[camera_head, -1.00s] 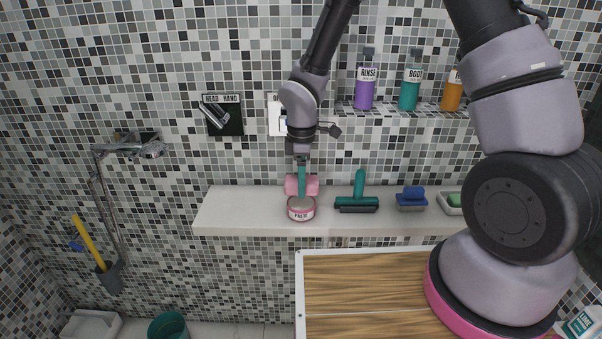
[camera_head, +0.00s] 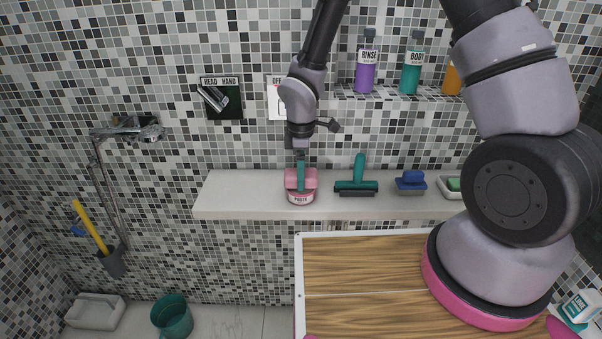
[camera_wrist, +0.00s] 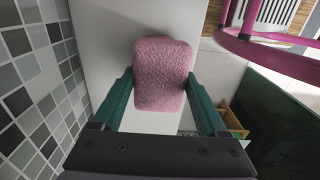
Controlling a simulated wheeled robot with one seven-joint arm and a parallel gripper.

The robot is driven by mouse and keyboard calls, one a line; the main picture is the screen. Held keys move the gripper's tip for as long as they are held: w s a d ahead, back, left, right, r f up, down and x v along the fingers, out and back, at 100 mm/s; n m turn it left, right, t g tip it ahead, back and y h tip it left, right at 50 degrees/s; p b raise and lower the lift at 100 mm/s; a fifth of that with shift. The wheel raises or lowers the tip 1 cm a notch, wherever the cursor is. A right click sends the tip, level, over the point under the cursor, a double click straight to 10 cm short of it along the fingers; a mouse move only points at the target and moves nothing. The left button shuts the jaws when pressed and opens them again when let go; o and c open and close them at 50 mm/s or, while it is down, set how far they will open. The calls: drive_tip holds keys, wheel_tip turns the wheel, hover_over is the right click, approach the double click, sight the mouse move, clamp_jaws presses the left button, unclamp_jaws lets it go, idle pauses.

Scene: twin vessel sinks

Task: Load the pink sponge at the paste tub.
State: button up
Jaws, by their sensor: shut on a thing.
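My gripper (camera_head: 300,188) is shut on the pink sponge (camera_head: 309,179), with its teal fingers pointing down over the shelf. In the wrist view the sponge (camera_wrist: 162,72) sits between the two fingers (camera_wrist: 160,82). The paste tub (camera_head: 300,198), pink and white with a PASTE label, stands on the white shelf. The sponge overlaps the tub's top in the head view, and only the tub's front shows. I cannot tell whether the sponge touches the paste. The tub is hidden in the wrist view.
A teal squeegee (camera_head: 357,184), a blue brush (camera_head: 410,182) and a soap dish (camera_head: 447,190) stand to the right on the shelf (camera_head: 240,200). Bottles, including purple RINSE (camera_head: 365,76), stand on the ledge above. The shelf's left end is clear.

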drive_tip(key=shift+f, duration=0.55)
idle(1.4)
drive_tip(key=shift+r, duration=3.55)
drive_tip(key=shift+s, duration=0.1)
